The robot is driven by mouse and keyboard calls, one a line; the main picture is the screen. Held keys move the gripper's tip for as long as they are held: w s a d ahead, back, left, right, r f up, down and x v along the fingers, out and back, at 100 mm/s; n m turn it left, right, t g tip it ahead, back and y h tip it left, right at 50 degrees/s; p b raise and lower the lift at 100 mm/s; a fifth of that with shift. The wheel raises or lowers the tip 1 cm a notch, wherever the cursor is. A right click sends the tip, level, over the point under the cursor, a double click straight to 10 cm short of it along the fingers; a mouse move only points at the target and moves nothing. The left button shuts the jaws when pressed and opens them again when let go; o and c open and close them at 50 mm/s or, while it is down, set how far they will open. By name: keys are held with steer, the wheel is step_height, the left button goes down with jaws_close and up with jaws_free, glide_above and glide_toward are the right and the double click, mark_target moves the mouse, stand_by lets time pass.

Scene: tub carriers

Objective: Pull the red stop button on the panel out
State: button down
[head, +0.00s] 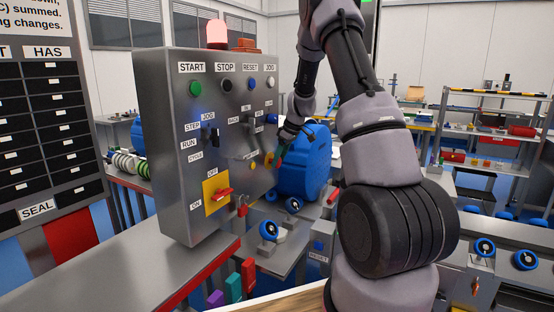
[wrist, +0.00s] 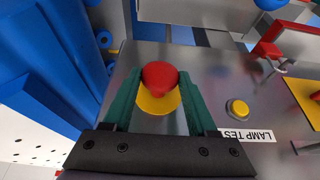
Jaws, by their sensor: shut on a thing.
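The red stop button (wrist: 160,75), a red mushroom knob on a yellow round base (wrist: 158,104), shows in the middle of the wrist view. My gripper (wrist: 159,82) has its two green fingers on either side of the red knob and is shut on it. The grey metal panel (head: 163,110) stands at left centre in the head view. There my gripper (head: 279,155) is at the panel's right edge, low down, and the button is hard to make out behind it. How far out the button sits cannot be told.
A small yellow lamp-test button (wrist: 237,109) sits beside the stop button on the panel. A red rotary switch on a yellow plate (head: 217,192) is low on the panel. A large blue drum (head: 308,165) stands close behind my gripper.

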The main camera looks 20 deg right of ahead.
steer(key=shift+s+d, duration=0.1)
steer(key=shift+d, duration=0.05)
steer(key=shift+c, duration=1)
jaws_free()
steer(key=shift+r, duration=0.15)
steer(key=v, duration=1)
steer(key=shift+s+r, duration=0.15)
steer(key=shift+r, duration=0.1)
steer(key=shift+d, duration=0.1)
